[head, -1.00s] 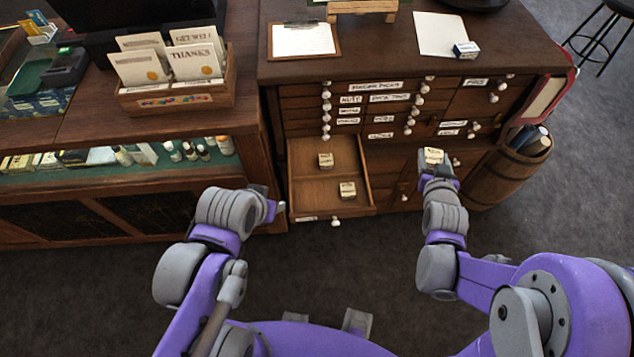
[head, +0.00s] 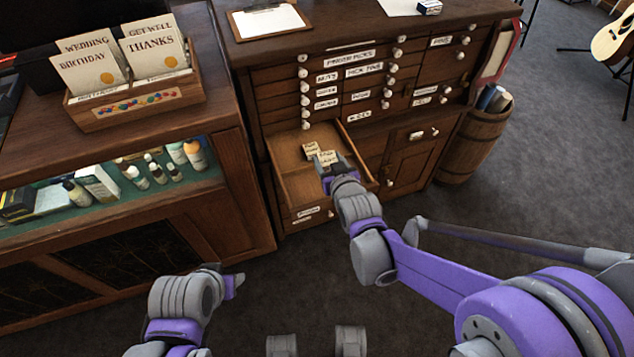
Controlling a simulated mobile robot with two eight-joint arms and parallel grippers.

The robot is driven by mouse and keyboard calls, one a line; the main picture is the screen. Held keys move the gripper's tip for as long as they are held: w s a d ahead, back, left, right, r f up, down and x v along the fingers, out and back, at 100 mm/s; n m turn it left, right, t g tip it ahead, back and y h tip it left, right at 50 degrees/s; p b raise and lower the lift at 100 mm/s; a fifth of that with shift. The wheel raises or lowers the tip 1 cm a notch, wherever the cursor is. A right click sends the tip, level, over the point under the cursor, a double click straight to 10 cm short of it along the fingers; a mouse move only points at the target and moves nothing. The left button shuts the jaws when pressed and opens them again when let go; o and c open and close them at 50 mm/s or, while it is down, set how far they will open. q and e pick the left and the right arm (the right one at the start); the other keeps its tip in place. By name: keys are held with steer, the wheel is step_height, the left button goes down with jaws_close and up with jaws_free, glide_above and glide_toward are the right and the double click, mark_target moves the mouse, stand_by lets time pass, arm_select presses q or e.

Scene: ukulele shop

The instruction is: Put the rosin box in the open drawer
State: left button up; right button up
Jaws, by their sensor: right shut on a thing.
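The open drawer (head: 283,187) juts from the lower left of the wooden cabinet. My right gripper (head: 328,162) is over the drawer, shut on a small cream labelled box, the rosin box (head: 327,157). I cannot tell whether the held box touches the drawer floor. Another small cream box (head: 310,149) lies in the drawer just behind and left of it. The gripper may hide a further box. My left gripper (head: 236,283) is low in front of the counter, away from the drawer; its jaws are too unclear to judge.
The glass-fronted counter (head: 225,225) stands close on the drawer's left, with a card rack (head: 135,105) on top. A cabinet door (head: 412,160) is right of the drawer, then a barrel (head: 475,140). A clipboard (head: 268,20) lies on the cabinet. The floor in front is open.

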steer(key=n+y+b, duration=0.1)
steer(key=b, duration=0.3)
glide_above(308, 190)
step_height(308, 190, down, 4)
arm_select(q)
step_height(308, 190, down, 10)
steer(key=b, duration=0.3)
steer(key=shift+w, duration=0.3)
arm_select(e)
step_height(308, 190, down, 9)
steer(key=shift+w+f, duration=0.1)
steer(key=shift+f, duration=0.15)
steer(key=o, duration=1.3)
arm_select(q)
steer(key=shift+f, duration=0.15)
